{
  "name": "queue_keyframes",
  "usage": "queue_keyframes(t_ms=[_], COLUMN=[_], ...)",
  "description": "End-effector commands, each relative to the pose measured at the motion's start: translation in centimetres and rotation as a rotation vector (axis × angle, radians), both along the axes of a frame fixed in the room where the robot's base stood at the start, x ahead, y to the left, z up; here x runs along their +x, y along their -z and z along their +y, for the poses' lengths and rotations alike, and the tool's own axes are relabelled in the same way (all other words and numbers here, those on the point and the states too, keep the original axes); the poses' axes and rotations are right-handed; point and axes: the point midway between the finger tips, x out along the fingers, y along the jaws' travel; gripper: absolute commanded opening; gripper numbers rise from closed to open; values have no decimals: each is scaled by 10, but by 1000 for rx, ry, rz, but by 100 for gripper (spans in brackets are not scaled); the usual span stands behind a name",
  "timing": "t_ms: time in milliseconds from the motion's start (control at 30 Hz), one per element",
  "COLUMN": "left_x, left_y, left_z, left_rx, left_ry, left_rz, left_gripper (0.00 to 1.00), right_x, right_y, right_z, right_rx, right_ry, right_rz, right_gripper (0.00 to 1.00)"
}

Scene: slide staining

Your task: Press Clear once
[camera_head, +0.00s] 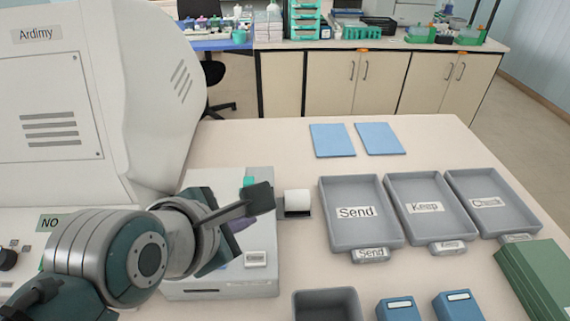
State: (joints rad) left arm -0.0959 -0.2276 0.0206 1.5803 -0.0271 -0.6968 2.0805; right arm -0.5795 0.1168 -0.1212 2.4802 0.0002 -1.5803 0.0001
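A light grey boxy device (262,281) stands on the table with a white paper roll (297,200) at its right side. A small pale labelled key (256,258) is on its top near the front; its lettering is too small to read surely, so I cannot tell if it is Clear. A teal patch (249,181) shows near its back edge. My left gripper (260,198) hangs over the device and hides much of its top. A dark finger points right, and whether the fingers are apart is unclear. I see no contact with the key. My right gripper is out of view.
Grey trays marked Send (342,240), Keep (429,236) and a third tray (487,227) are to the right. Two blue sheets (332,140) lie behind them. A large white Ardimy machine (60,180) fills the left. Blue boxes and a green box (540,277) are in front.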

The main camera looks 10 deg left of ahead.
Motion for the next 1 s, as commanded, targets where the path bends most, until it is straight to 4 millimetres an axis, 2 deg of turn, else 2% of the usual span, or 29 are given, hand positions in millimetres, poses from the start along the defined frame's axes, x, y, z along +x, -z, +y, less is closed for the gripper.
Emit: queue_keyframes(t_ms=[467,700,1000], left_x=[-7,-7,-7], left_y=[65,83,83], left_z=[-3,-1,0], left_rx=[2,0,1], left_ry=[-9,-6,-5], left_rz=[0,0,0], left_gripper=[0,0,0], right_x=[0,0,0], right_y=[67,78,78], right_z=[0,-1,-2], right_rx=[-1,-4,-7], right_ry=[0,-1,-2], right_rz=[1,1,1], right_gripper=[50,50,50])
